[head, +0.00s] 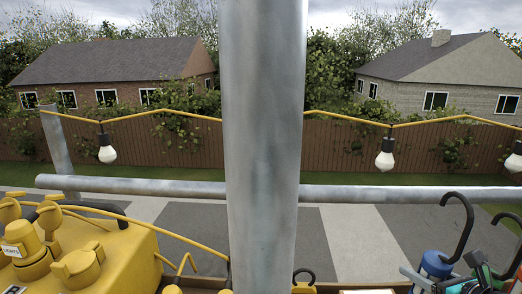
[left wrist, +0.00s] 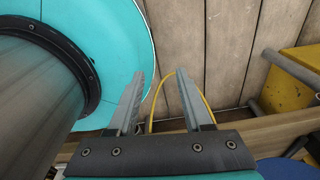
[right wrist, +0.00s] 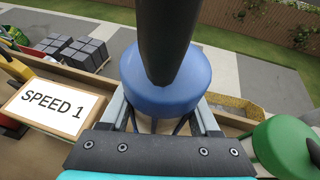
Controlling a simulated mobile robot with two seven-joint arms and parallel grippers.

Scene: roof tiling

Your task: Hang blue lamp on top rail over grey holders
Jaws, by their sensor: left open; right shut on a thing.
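The blue lamp (head: 436,264) is at the lower right in the head view, with a black hook (head: 462,222) rising from it. My right gripper (head: 430,280) is shut on it. In the right wrist view the blue lamp's round top (right wrist: 150,98) sits between the fingers, and its dark stem rises toward the camera. A horizontal metal rail (head: 400,194) crosses the head view, above the lamp's body in the picture; the hook is apart from it. My left gripper (left wrist: 160,85) is open and empty in the left wrist view. I cannot make out any grey holders.
A thick metal post (head: 262,130) blocks the middle of the head view. A green lamp (right wrist: 283,146) stands close right of the blue one. A "SPEED 1" box (right wrist: 52,107) lies left. Yellow equipment (head: 80,255) fills the lower left. String lights (head: 385,155) hang beyond the rail.

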